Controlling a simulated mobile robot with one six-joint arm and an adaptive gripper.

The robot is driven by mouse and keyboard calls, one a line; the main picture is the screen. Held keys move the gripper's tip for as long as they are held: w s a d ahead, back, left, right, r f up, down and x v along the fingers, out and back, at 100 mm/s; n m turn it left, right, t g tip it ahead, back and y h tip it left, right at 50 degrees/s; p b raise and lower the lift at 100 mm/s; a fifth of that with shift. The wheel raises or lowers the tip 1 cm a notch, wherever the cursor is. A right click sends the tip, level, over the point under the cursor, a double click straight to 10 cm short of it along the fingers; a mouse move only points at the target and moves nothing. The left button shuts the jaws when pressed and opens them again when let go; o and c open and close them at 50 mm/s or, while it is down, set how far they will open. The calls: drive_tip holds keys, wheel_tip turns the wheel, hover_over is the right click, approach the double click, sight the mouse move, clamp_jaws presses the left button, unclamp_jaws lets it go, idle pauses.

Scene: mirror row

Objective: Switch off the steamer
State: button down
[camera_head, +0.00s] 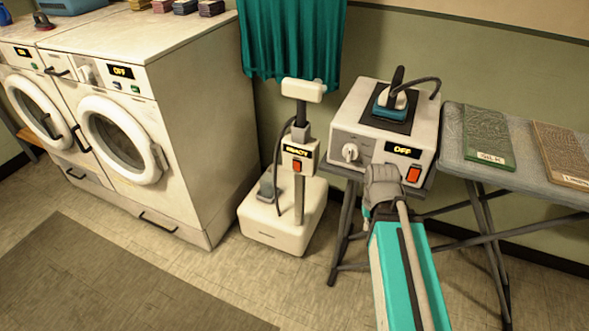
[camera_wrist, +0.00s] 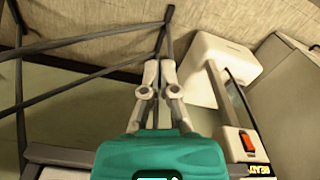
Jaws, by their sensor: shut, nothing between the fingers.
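The steamer (camera_head: 292,221) is a white base with an upright pole and a white head on top. Its control box has a lit display (camera_head: 298,152) reading READY and a red switch (camera_head: 297,168) below it. In the wrist view the red switch (camera_wrist: 246,139) shows at the lower right, with the display partly cut off below it. My gripper (camera_wrist: 159,70) is shut and empty, pointing toward the floor, to the left of the steamer's pole in that view and apart from it. In the head view my arm mostly hides the gripper.
An ironing board (camera_head: 523,165) stands at the right, its crossed legs close to my arm. Washing machines (camera_head: 185,85) stand left. Floor lies open in front.

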drive_tip(key=w+a+f+n+t+h+b, duration=0.25)
drive_tip(key=w+f+n+h+b, duration=0.3)
drive_tip(key=n+b, duration=0.3)
drive_tip(key=n+t+b, duration=1.6)
drive_tip(key=n+b, duration=0.2)
drive_tip(key=n, duration=0.6)
approach(296, 164)
drive_tip(key=a+v, duration=0.1)
drive_tip(key=v, duration=0.5)
drive_tip(key=shift+f+m+h, duration=0.2)
drive_tip(key=shift+m+h, duration=0.05)
drive_tip(key=shift+h, duration=0.2)
drive_tip(key=shift+w, duration=0.15)
drive_tip(key=p+x, duration=0.2)
drive_tip(key=x, duration=1.1)
drive_tip(key=shift+w+d+f, duration=0.1)
drive_tip(key=shift+w+d, duration=0.15)
drive_tip(key=shift+w, duration=0.1)
